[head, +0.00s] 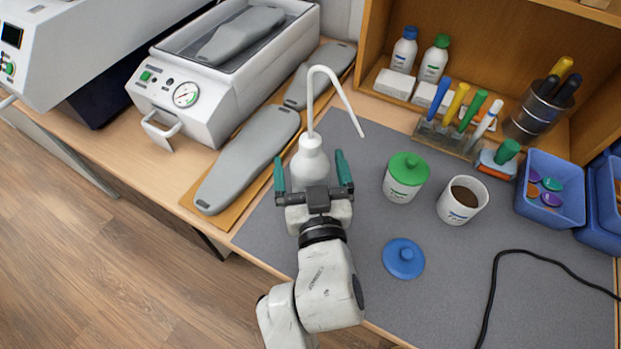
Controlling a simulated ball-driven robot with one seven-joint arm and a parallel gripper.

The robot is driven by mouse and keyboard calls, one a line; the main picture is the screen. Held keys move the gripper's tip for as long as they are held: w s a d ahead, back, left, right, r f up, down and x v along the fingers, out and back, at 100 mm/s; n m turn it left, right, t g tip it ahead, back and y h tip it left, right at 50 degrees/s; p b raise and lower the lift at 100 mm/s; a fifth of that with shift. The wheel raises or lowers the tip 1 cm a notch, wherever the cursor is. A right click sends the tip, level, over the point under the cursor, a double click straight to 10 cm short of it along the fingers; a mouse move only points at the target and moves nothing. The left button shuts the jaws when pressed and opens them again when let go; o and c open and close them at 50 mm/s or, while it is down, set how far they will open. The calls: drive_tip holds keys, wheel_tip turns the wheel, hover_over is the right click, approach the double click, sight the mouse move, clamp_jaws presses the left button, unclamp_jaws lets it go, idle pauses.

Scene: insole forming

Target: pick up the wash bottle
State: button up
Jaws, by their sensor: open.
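The wash bottle (310,161) is white with a long bent spout tube. It stands upright on the grey mat (376,153) near the mat's left side. My gripper (314,166) has green-tipped fingers, spread apart. One finger is left of the bottle and one is right of it, with the bottle's body between them in this view. I cannot tell whether either finger touches it. My gripper's body hides the lower part of the bottle.
Grey insoles (247,160) on a wooden board lie to the left. A green-lidded jar (405,178), a white cup (462,200) and a blue lid (403,258) are to the right. A black cable (491,291) crosses the mat at right. A press machine (213,99) stands behind left.

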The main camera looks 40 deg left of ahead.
drive_tip(key=c, duration=1.3)
drive_tip(key=shift+r, duration=0.1)
drive_tip(key=shift+c, duration=0.8)
